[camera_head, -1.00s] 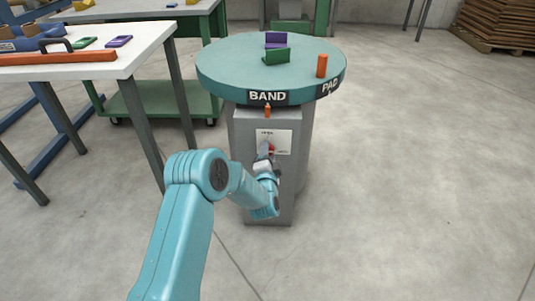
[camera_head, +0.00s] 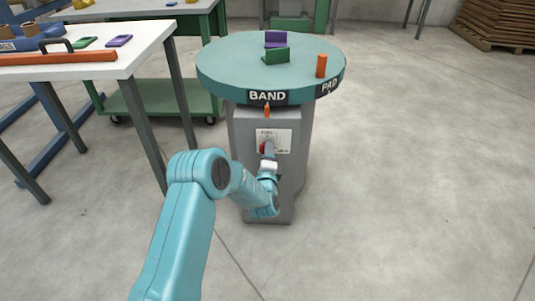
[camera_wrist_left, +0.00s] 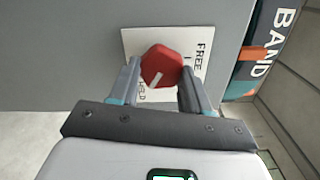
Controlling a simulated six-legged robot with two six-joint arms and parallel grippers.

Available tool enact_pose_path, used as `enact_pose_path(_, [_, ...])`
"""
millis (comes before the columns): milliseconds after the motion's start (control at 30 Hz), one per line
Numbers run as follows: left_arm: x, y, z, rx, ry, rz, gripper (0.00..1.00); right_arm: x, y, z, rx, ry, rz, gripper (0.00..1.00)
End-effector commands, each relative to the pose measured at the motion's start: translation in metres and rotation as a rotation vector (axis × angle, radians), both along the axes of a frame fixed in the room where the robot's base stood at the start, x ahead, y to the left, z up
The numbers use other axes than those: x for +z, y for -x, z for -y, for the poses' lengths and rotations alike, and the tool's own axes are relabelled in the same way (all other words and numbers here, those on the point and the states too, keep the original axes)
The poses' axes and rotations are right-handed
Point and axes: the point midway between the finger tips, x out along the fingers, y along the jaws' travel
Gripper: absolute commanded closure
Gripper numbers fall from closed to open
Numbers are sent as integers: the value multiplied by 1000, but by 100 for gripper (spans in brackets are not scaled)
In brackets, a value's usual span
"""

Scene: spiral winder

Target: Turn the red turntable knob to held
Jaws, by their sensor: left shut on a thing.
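The red turntable knob (camera_head: 262,147) is on a white label plate (camera_head: 283,140) on the front of the grey pedestal (camera_head: 240,180). In the left wrist view the red knob (camera_wrist_left: 160,65) is between the two fingers of my left gripper (camera_wrist_left: 161,77), which is shut on it. A pale mark on the knob's face slants toward the lower left, on the side of the word HELD (camera_wrist_left: 148,88). The word FREE (camera_wrist_left: 198,58) is to the right. In the head view my left gripper (camera_head: 268,151) partly covers the knob. My right gripper is not in view.
The teal turntable (camera_head: 225,65) above carries green, purple and orange pieces, with BAND and PAD signs on its rim. A small orange pointer (camera_head: 267,111) hangs under BAND. A white table (camera_head: 140,50) stands at left.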

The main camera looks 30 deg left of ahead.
Motion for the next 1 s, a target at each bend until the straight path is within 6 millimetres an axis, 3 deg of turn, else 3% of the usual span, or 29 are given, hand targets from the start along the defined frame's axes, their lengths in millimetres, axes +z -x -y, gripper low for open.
enact_pose_path(433, [-3,1,0,1,-8,-13,83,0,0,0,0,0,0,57])
enact_pose_path(467, [-3,1,0,1,-8,-13,46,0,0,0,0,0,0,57])
enact_pose_path(500, [-3,1,0,1,-8,-13,33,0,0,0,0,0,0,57])
enact_pose_path(533, [-3,1,0,0,-8,-12,27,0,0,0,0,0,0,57])
enact_pose_path(833, [-1,1,1,0,-8,-8,27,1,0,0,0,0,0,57])
enact_pose_path(1000, [1,18,12,-2,-7,-11,27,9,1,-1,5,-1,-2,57])
